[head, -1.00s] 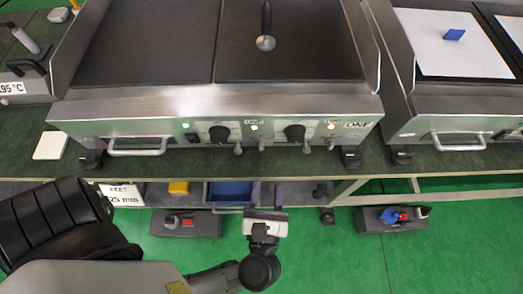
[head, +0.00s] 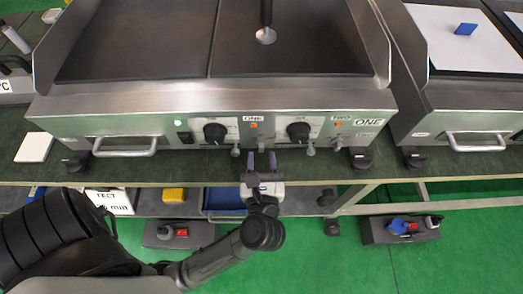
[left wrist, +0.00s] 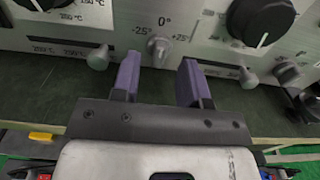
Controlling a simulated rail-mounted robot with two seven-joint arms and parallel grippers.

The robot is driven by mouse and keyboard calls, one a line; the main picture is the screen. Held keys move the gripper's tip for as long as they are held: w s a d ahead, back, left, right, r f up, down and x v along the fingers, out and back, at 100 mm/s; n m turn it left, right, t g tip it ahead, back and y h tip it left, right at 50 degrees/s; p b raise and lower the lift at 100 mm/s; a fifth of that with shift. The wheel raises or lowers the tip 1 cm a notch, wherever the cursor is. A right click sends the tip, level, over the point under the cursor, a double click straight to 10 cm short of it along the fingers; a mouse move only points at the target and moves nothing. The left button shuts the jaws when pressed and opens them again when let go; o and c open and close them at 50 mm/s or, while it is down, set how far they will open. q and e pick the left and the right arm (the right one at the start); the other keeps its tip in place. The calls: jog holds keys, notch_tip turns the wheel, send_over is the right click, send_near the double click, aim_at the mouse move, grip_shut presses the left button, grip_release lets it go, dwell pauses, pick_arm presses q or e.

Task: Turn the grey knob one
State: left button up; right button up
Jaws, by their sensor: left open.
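The griddle's steel front panel carries a small grey knob (head: 261,146) below a label reading ONE. In the left wrist view a small grey knob (left wrist: 159,48) sits under a 0° mark, between -2.5° and +2.5°, its pointer roughly upright. My left gripper (head: 261,162) is open in front of the panel, just below this knob. Its two purple fingers (left wrist: 162,80) stand apart, one to each side of the knob in the picture, with nothing visibly gripped. Whether they touch the panel I cannot tell. My right gripper is not in view.
Large black knobs (head: 215,133) (head: 298,131) flank the small knob. Other small grey knobs (left wrist: 99,58) (left wrist: 248,77) stick out nearby. A steel handle (head: 125,148) is at the left. The green bench edge (head: 400,177) runs below, with a shelf holding a yellow block (head: 173,195).

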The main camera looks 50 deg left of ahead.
aim_at(261, 146)
pick_arm(q)
jog(key=shift+b+x, duration=0.3)
jog(key=shift+x, duration=1.2)
jog(key=c, duration=0.6)
